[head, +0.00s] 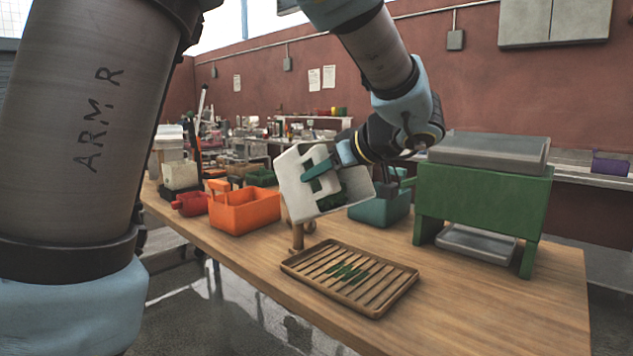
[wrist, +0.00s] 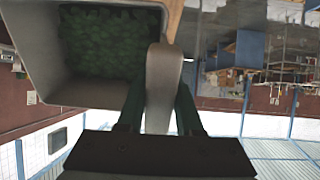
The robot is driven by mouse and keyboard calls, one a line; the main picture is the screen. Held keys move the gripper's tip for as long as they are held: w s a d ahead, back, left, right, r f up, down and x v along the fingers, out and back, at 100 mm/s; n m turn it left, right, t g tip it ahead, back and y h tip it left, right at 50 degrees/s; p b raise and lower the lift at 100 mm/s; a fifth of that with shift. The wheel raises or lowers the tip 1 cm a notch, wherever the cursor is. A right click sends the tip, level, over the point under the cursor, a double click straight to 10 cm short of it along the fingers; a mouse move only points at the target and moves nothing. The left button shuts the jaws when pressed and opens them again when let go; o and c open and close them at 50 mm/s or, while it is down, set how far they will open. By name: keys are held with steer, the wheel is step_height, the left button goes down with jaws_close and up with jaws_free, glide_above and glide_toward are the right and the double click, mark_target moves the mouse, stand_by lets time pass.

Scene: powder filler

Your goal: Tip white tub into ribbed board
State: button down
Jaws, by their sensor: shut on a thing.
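The white tub (head: 297,203) hangs tilted above the wooden ribbed board (head: 393,295) in the head view. My gripper (head: 320,169) is shut on the tub's handle. In the wrist view, the handle (wrist: 163,85) stands between my green fingers, and the tub (wrist: 38,50) fills the upper left. Dark green pieces (wrist: 100,45) are still inside the tub. A small patch of green pieces (head: 348,271) lies near the middle of the board's slats. The tub does not touch the board.
An orange basket (head: 245,215) stands left of the tub. A teal bin (head: 380,212) is behind it. A green stand (head: 485,205) with grey trays is at the right. A short wooden post (head: 297,238) stands at the board's back left corner. The table's right front is bare.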

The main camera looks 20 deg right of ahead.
mark_target(322, 146)
steer(key=shift+s+d+f+t+y+b, duration=0.3)
steer(key=shift+f+t+b, duration=0.25)
steer(key=shift+b, duration=1.05)
steer(key=shift+s+d+f+t+y+b, duration=0.15)
steer(key=shift+s+f+t+b, duration=0.35)
steer(key=shift+b, duration=1.05)
steer(key=shift+s+d+f+t+y+b, duration=0.1)
steer(key=shift+s+f+t+y+b, duration=0.35)
steer(key=shift+b, duration=1.15)
steer(key=shift+w+r+p, duration=0.2)
steer(key=shift+r+p, duration=1.15)
steer(key=shift+r, duration=2.95)
